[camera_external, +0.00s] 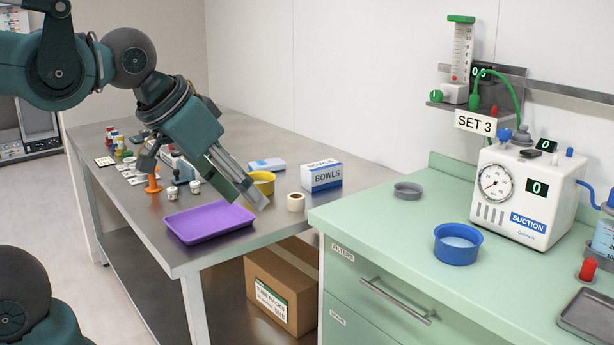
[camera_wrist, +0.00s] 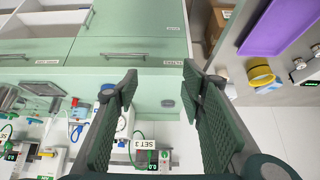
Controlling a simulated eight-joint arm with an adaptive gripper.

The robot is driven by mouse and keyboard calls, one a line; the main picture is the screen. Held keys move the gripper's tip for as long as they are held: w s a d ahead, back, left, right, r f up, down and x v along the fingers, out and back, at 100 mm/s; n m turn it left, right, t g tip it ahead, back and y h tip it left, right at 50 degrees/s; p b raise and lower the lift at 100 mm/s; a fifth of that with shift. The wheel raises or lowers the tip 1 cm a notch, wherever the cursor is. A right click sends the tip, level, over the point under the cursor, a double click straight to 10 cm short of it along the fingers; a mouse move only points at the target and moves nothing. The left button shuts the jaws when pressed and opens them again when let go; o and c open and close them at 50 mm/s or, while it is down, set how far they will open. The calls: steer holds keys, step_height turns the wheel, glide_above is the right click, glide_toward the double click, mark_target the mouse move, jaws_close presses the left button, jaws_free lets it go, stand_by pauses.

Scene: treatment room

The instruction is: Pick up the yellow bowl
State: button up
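The yellow bowl (camera_external: 264,180) stands on the metal table, with its left side partly hidden behind my gripper in the external view. It also shows in the wrist view (camera_wrist: 260,75), right of the right finger and outside the gap. My gripper (camera_external: 252,196) points down and to the right, in front of the bowl in the picture. In the wrist view its two fingers (camera_wrist: 160,74) are spread apart with nothing held between them. My gripper's height above the table is hard to tell.
A purple tray (camera_external: 208,223) lies at the table's front edge. A tape roll (camera_external: 296,202) and a BOWLS box (camera_external: 321,177) stand right of the bowl. A green counter (camera_external: 400,222) carries a blue bowl (camera_external: 457,251) and a suction machine (camera_external: 525,192). Small items crowd the table's left.

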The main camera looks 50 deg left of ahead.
stand_by(0.3)
steer(key=o, duration=1.1)
steer(key=shift+w+r, duration=0.1)
steer(key=w+a+r+n+g+p, duration=0.1)
steer(key=w+a+r+n+p, duration=0.1)
steer(key=w+a+n, duration=0.3)
steer(key=w+a+r+n+g+p, duration=0.1)
steer(key=w+a+r, duration=0.25)
steer(key=w, duration=0.35)
steer(key=n+g+p, duration=0.5)
steer(key=n+p, duration=0.2)
steer(key=n, duration=0.6)
glide_above(259, 184)
steer(key=w+a, duration=0.2)
steer(key=w, duration=0.1)
step_height(259, 184, down, 17)
steer(key=shift+s+a+f, duration=0.1)
steer(key=shift+a+f, duration=0.6)
steer(key=shift+f, duration=0.05)
